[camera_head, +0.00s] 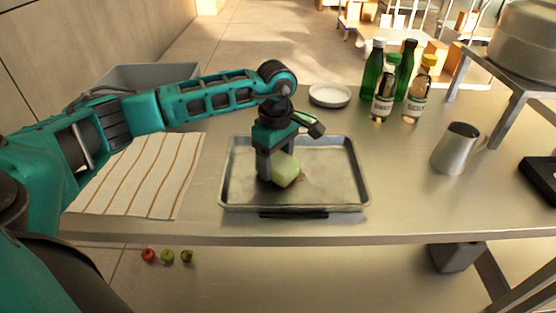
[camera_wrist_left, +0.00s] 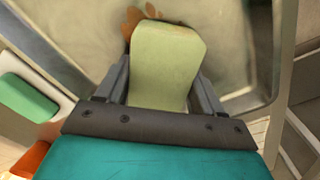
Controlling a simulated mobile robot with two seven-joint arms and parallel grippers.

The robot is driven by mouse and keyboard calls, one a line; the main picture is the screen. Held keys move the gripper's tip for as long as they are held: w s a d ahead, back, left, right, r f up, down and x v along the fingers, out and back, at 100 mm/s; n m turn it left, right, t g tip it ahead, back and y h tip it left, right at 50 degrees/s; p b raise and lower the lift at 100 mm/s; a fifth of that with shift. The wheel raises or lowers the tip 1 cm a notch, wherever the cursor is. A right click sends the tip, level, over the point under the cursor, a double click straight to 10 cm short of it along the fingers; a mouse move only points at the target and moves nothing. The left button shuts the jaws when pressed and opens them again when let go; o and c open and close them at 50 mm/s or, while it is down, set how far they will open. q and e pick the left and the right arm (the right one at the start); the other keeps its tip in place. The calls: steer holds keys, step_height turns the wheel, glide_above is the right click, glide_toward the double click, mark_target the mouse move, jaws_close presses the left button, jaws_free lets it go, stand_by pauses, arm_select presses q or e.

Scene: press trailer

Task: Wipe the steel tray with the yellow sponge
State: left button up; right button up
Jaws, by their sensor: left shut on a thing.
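The steel tray (camera_head: 335,180) lies on the metal table near its front edge. My left gripper (camera_head: 277,172) is over the left half of the tray, pointing down, shut on the yellow sponge (camera_head: 286,170). The pale yellow-green sponge also shows between the two fingers in the left wrist view (camera_wrist_left: 166,62). It is low over the tray floor; I cannot tell for sure whether it touches. A brown stain (camera_wrist_left: 133,20) shows on the tray beside the sponge. The tray floor (camera_wrist_left: 225,60) looks smeared. My right gripper is not in view.
A striped cloth (camera_head: 140,175) lies left of the tray. A white dish (camera_head: 330,95), several bottles (camera_head: 383,95) and a metal cup (camera_head: 456,148) stand behind and to the right. A grey bin (camera_head: 150,76) is at the back left.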

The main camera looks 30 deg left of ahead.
mark_target(279, 158)
arm_select(q)
steer(key=r, duration=0.2)
steer(key=p, duration=0.1)
steer(key=shift+w+d+r, duration=0.2)
steer(key=shift+d+r, duration=0.05)
steer(key=shift+r, duration=2.4)
